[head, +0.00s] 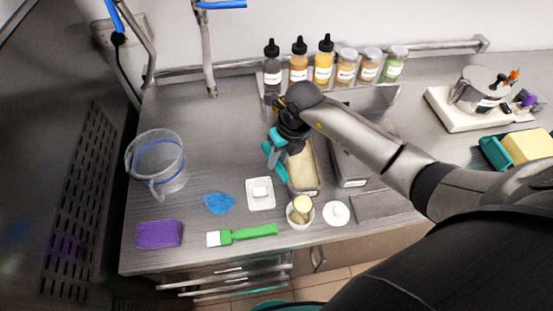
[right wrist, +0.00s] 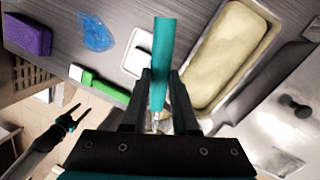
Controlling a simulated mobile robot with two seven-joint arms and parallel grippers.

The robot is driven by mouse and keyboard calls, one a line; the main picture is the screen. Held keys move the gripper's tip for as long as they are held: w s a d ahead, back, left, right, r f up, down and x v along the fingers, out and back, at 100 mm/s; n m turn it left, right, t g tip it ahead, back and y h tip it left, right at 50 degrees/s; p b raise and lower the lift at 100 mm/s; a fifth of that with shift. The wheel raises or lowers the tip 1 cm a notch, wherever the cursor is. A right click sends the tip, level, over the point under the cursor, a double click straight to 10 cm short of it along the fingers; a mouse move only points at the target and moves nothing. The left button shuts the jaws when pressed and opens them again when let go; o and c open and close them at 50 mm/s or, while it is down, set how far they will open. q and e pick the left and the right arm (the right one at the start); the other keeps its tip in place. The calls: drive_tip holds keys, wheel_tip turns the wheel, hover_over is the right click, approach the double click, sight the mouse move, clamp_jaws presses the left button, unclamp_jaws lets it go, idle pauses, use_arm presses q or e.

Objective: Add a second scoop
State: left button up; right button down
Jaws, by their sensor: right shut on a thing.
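My right gripper (head: 283,150) is shut on a teal-handled tool (right wrist: 160,62), which looks like the scoop. Its metal end is mostly hidden in both views. The gripper is over the left edge of a long metal pan (head: 318,160) of pale yellow ice cream (head: 302,168); I cannot tell whether the tool touches it. A small white cup (head: 292,219) near the front edge holds a pale yellow scoop (head: 302,203). In the right wrist view, my left gripper (right wrist: 72,117) shows at the lower left, open and empty, off the counter's front.
A second metal pan (head: 347,168) is right of the ice cream. A clear pitcher (head: 160,165) stands left; bottles (head: 299,62) and jars line the back.

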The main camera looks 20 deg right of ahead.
drive_tip(key=d+y+b, duration=0.1)
drive_tip(key=y+b, duration=0.2)
drive_tip(key=b, duration=0.1)
drive_tip(key=d+f+y+b, duration=0.1)
drive_tip(key=y+b, duration=0.2)
drive_tip(key=b, duration=0.1)
drive_tip(key=f+y+b, duration=0.1)
drive_tip(key=y+b, duration=0.2)
drive_tip(key=b, duration=0.1)
drive_tip(key=shift+w+d+m+g, duration=0.2)
drive_tip(key=shift+d+m+g, duration=0.2)
drive_tip(key=shift+d+f+y+b, duration=0.15)
drive_tip(key=shift+f+y+b, duration=0.15)
drive_tip(key=shift+y+b, duration=1.45)
drive_tip(key=shift+d+f+y+b, duration=0.2)
drive_tip(key=shift+y+b, duration=0.65)
drive_tip(key=shift+b, duration=1.75)
drive_tip(key=shift+s+a+f, duration=0.1)
drive_tip(key=shift+s, duration=0.05)
